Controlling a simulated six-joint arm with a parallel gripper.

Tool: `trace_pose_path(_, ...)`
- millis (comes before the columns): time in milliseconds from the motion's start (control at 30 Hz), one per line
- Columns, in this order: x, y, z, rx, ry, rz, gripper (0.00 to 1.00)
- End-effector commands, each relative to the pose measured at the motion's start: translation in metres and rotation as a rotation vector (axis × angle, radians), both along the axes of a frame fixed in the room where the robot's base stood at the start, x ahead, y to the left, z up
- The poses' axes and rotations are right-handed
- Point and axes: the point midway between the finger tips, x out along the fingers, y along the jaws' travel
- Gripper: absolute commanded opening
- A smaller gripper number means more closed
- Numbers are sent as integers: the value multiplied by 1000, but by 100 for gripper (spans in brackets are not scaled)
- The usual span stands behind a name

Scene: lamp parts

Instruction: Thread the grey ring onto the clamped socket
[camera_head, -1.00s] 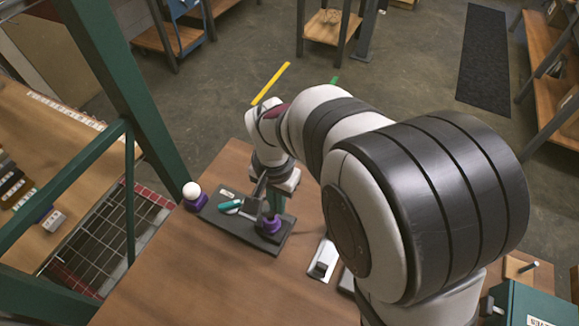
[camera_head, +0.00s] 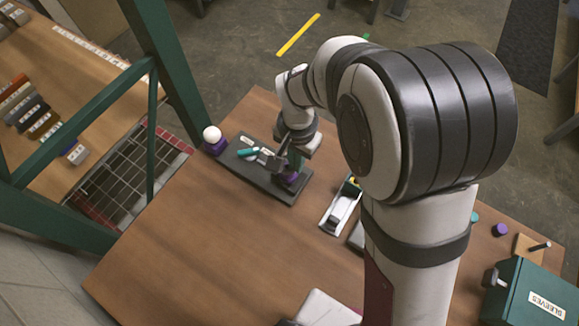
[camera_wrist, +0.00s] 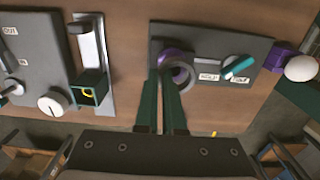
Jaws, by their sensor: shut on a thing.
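The purple socket (camera_wrist: 170,57) is on a dark board (camera_wrist: 205,35) in the wrist view. It also shows low on the board's right end in the head view (camera_head: 289,178). A grey ring (camera_wrist: 184,76) is at the tips of my gripper (camera_wrist: 163,80), whose green fingers are shut on it. The ring appears close beside or partly over the socket and overlaps it in the wrist view. I cannot tell whether the ring is around the socket. In the head view my gripper (camera_head: 294,158) is above the board's right end and the ring is not clear.
A teal handle (camera_wrist: 238,67) is on the board. A white ball (camera_head: 212,134) on a purple base stands at its left end. The front-left table (camera_head: 190,260) is clear.

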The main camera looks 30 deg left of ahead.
Motion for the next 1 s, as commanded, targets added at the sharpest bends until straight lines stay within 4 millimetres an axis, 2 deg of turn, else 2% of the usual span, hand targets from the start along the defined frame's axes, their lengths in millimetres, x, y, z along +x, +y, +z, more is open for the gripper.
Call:
trace_pose_path(233,0,0,-1,0,0,0,0)
trace_pose_path(500,0,0,-14,-1,1,1,0)
trace_pose_path(633,0,0,-13,0,0,0,0)
trace_pose_path(667,0,0,-13,0,0,1,4)
trace_pose_path(700,0,0,-13,0,0,0,0)
trace_pose_path(1000,0,0,-13,0,0,1,0)
